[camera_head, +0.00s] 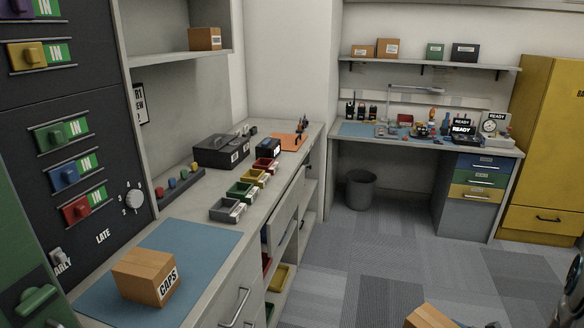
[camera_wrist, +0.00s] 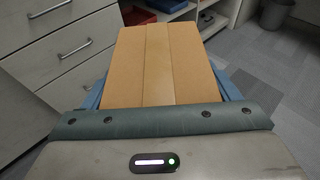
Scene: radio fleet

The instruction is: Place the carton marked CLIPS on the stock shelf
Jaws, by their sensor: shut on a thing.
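My gripper (camera_wrist: 161,85) is shut on a plain brown carton (camera_wrist: 158,62), with a blue finger on each side of it in the wrist view. The same carton (camera_head: 430,317) shows at the bottom edge of the head view, cut off, above the floor. No lettering shows on it, so I cannot tell its marking. A carton marked CAPS (camera_head: 146,277) sits on a blue mat (camera_head: 207,243) on the left counter. An upper left shelf (camera_head: 176,57) bears one brown carton (camera_head: 205,39). A long back-wall shelf (camera_head: 490,66) bears several boxes. Neither shelf shows the word stock.
The left counter holds small coloured bins (camera_head: 227,210) and a dark case (camera_head: 219,150). A bin (camera_head: 360,190) stands by the back desk. The grey floor (camera_head: 360,265) is clear.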

